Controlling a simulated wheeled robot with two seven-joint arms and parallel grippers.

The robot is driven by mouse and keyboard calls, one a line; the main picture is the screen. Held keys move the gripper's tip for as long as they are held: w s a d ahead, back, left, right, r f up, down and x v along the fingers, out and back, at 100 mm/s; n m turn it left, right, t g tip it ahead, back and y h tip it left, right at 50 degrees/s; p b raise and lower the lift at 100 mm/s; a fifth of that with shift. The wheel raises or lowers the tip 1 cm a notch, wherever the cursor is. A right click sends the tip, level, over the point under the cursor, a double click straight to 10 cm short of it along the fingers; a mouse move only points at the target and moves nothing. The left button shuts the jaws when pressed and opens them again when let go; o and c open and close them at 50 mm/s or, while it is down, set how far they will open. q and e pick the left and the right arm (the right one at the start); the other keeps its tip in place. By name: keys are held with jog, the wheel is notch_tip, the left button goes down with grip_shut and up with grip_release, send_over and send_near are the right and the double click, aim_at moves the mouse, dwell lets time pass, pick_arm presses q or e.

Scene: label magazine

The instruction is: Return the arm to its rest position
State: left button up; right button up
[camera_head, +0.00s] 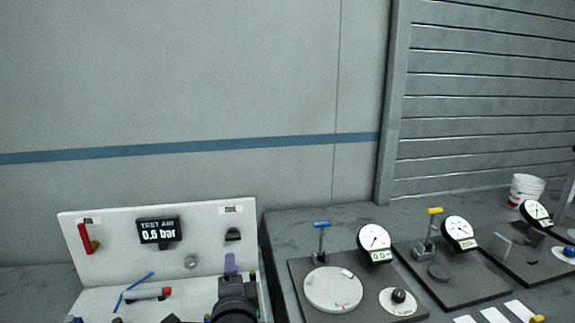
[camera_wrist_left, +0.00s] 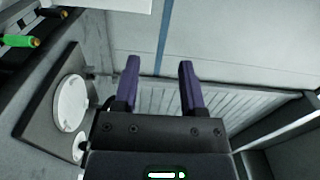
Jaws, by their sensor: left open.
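My left gripper (camera_head: 230,264) is at the bottom of the head view, in front of the white panel (camera_head: 120,235). One purple finger shows there, pointing up, with the dark wrist below it. In the left wrist view both purple fingers of the left gripper (camera_wrist_left: 159,75) stand well apart with nothing between them. They appear clear of any object. My right gripper is not in view.
A display (camera_head: 159,230) reading 0.5 bar is on the panel. To the right, a dark bench carries several gauge stations, including a round white plate (camera_head: 333,288) and a dial gauge (camera_head: 374,238). A white bucket (camera_head: 526,188) stands at the far right.

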pick_arm(q)
jog(key=s+a+f+n+g, duration=0.3)
jog(key=s+f+n+g, duration=0.1)
jog(key=s+f, duration=0.2)
jog(key=s+a+f+n+g, duration=0.3)
jog(key=s+f+n, duration=0.2)
jog(key=s+f, duration=0.1)
jog(key=s+d+f+n+g+h, duration=0.15)
jog(key=s+g, duration=0.25)
jog(key=s, duration=0.6)
jog(key=s+f+n+g+h, duration=0.3)
jog(key=s+g, duration=0.1)
jog(key=s, duration=0.6)
jog(key=s+f+g+b, duration=0.1)
jog(key=s+f+b, duration=0.15)
jog(key=f, duration=1.05)
jog(key=s+f+b, duration=0.1)
jog(key=f+b, duration=0.3)
jog(key=f, duration=0.8)
jog(key=s+a+f+g+b, duration=0.1)
jog(key=s+a+f+b, duration=0.2)
jog(key=s+f, duration=0.9)
jog(key=shift+s+a+f+m+y, duration=0.25)
jog(key=shift+a+f+m+y, duration=0.15)
jog(key=shift+f, duration=0.3)
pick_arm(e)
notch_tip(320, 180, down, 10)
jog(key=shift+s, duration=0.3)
